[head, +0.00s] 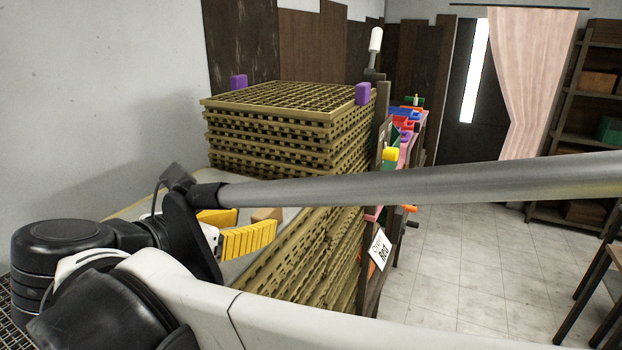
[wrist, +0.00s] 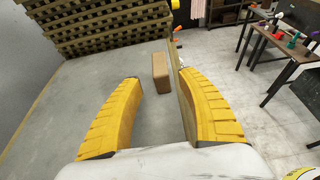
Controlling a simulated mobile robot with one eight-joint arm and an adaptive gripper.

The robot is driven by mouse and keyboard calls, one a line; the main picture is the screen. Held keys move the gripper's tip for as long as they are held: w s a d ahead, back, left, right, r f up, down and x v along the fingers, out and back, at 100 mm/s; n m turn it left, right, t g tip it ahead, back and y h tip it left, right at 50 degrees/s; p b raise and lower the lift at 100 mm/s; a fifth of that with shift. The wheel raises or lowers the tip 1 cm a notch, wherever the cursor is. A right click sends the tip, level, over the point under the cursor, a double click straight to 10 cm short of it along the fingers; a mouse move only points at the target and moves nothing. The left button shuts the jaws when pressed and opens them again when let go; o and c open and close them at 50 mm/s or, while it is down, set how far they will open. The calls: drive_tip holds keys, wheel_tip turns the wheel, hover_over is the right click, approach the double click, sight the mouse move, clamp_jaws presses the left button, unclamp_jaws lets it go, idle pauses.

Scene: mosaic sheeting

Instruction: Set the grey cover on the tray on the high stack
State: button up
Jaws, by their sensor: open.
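The grey cover (head: 292,217) lies flat on the lower stack in front of the high stack, and its grey top fills much of the wrist view (wrist: 90,80). A tan block (wrist: 161,72) stands on it near its right edge and also shows in the head view (head: 267,213). My gripper (head: 256,222) is open and empty, low over the cover. In the wrist view the block appears just ahead of the fingertips, between their lines; contact cannot be told. The high stack of olive lattice trays (head: 285,133) stands behind, its top tray (head: 285,98) bare.
Purple blocks sit at the top tray's left (head: 239,82) and right (head: 362,94) corners. A wall (head: 100,100) closes the left side. A bench with coloured items (head: 405,125) stands behind right. Tiled floor (head: 460,255) is open to the right.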

sight(268, 218)
drive_tip(key=p+x, duration=0.1)
drive_tip(key=x, duration=0.4)
drive_tip(key=shift+w+d+f, duration=0.1)
drive_tip(key=shift+w+d, duration=0.15)
drive_tip(key=shift+s, duration=0.1)
clamp_jaws()
